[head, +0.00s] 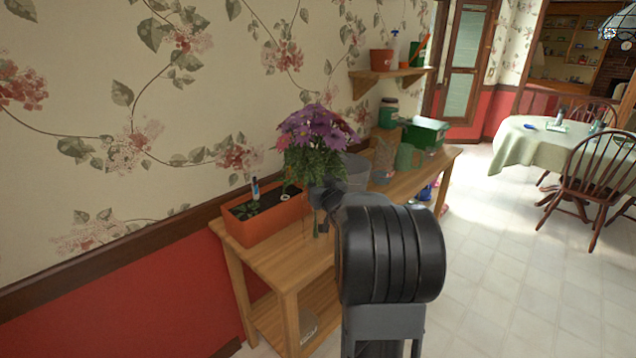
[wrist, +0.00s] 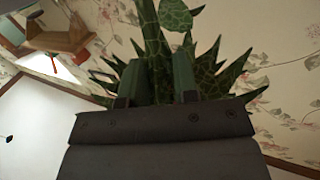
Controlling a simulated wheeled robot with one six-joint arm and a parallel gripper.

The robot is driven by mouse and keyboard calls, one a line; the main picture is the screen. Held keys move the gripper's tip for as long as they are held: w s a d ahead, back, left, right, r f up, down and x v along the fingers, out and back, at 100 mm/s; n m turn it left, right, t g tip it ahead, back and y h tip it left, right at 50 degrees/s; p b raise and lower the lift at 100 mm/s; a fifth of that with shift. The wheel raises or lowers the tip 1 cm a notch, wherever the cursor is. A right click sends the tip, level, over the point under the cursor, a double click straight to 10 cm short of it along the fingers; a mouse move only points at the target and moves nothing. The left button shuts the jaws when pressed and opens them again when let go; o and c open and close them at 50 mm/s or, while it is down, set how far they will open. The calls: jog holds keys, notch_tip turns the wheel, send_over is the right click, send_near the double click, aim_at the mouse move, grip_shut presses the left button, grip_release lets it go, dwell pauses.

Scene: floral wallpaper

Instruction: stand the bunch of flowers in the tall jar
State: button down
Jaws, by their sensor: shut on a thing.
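The bunch of flowers (head: 318,130), purple and pink blooms over green leaves, is upright above the wooden bench in the head view. My gripper (head: 325,192) is shut on its stems, which hang below the jaws. In the wrist view, green stems and leaves (wrist: 152,35) pass between and around the two fingers of my gripper (wrist: 170,78). A grey, wide-mouthed vessel (head: 355,172) stands just behind and right of the flowers, partly hidden by my arm. I cannot tell whether it is the tall jar; no other clear jar opening shows.
An orange planter (head: 265,218) with soil and small plants stands on the left of the wooden bench (head: 275,258). A green box (head: 425,132), a green-lidded jar (head: 388,112) and pots crowd its far end. A shelf (head: 390,76) hangs above.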

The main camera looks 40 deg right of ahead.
jog(key=c, duration=0.8)
grip_release()
jog(key=v, duration=1.4)
jog(key=shift+w+r+b, duration=0.1)
jog(key=shift+b, duration=0.2)
